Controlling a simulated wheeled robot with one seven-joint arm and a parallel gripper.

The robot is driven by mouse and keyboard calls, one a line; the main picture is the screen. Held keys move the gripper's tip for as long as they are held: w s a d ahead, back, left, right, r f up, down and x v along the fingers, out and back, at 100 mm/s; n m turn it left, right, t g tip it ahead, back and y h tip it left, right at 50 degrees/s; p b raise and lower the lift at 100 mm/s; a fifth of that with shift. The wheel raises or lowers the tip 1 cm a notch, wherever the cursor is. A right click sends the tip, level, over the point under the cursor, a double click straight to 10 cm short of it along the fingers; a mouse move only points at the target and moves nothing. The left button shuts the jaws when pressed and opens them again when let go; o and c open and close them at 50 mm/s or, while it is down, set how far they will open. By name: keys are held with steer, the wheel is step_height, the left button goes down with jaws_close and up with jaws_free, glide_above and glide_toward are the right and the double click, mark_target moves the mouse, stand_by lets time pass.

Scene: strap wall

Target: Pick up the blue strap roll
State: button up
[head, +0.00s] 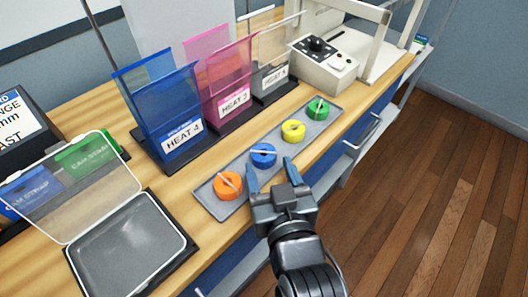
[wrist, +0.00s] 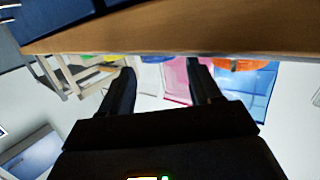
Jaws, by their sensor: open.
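The blue strap roll (head: 263,157) sits on the grey tray (head: 237,207), between the orange roll (head: 228,187) and the yellow roll (head: 293,131). A pale strap end lies across its top. My gripper (head: 270,170) is open and empty at the front edge of the tray, its fingers pointing toward the blue roll. In the wrist view my gripper's fingers (wrist: 162,78) stand apart with nothing between them.
A green roll (head: 318,109) sits at the tray's far end. Blue, pink and clear holders (head: 165,110) stand behind the tray. An open clear-lidded case (head: 125,250) lies to the left. A white machine (head: 323,65) stands at the back. The floor at right is clear.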

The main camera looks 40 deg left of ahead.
mark_target(265, 156)
steer(key=x, duration=0.4)
steer(key=shift+w+a+f+p, duration=0.1)
steer(key=shift+a+p, duration=0.05)
steer(key=shift+p, duration=0.15)
steer(key=c, duration=0.8)
